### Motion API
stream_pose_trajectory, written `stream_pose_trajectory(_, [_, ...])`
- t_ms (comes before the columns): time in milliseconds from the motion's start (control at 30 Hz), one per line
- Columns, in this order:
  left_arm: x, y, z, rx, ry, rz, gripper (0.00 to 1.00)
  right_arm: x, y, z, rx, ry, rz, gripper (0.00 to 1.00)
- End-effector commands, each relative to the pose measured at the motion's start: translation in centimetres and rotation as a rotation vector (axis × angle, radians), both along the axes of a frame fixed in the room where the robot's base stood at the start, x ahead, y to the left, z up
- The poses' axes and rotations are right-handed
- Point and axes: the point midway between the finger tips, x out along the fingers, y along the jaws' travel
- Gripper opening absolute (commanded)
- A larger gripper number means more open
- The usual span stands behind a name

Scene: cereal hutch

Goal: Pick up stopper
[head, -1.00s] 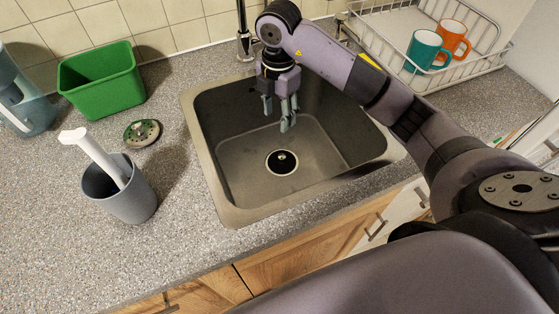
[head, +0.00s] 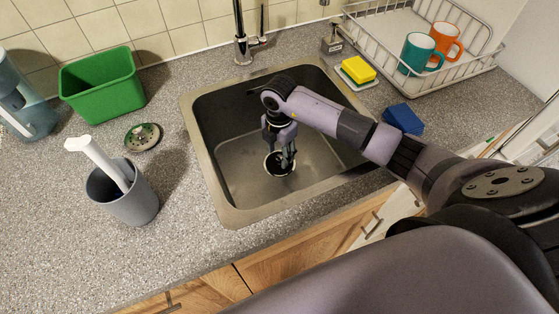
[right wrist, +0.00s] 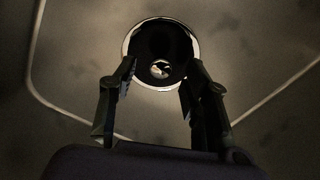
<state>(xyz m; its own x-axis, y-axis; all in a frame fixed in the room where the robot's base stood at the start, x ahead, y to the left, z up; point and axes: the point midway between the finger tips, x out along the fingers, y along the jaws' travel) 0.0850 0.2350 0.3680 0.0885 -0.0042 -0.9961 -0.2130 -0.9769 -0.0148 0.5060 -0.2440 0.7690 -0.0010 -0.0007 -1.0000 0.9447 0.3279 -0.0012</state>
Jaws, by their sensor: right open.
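The stopper (head: 276,169) is a dark round disc in the drain on the sink floor, partly hidden by my right gripper in the head view. In the right wrist view the dark stopper (right wrist: 160,42) has a small shiny knob at its middle and a bright ring around it. My right gripper (head: 279,157) points down into the sink over the stopper. Its two fingers are open, and in the right wrist view they stand on either side of the knob. I cannot tell whether they touch the stopper. My left gripper is not in view.
The sink walls and rim (head: 212,187) surround my right gripper, with the faucet (head: 241,40) behind. A round strainer-like piece (head: 142,137), grey cup with a white-handled brush (head: 130,205) and green bin (head: 103,88) stand left.

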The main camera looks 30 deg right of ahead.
Motion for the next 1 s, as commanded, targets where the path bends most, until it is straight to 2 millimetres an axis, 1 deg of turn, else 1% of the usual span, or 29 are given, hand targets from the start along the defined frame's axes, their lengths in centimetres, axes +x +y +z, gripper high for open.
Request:
stream_pose_trajectory(33, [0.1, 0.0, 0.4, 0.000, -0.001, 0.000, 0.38, -0.3, -0.1, -0.7, 0.001, 0.004, 0.000, 0.44])
stream_pose_trajectory(100, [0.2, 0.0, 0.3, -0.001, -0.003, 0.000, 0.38, -0.1, -0.1, -1.6, 0.000, 0.002, -0.001, 0.44])
stream_pose_trajectory(200, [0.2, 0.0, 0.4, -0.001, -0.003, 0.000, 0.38, -0.1, -0.1, -2.4, 0.001, 0.000, 0.000, 0.44])
stream_pose_trajectory(433, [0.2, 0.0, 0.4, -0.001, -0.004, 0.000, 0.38, -0.1, -0.1, -2.5, 0.000, -0.001, 0.001, 0.44])
stream_pose_trajectory(1000, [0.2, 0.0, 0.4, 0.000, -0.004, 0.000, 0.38, -0.1, -0.1, -2.5, 0.000, -0.001, 0.001, 0.06])
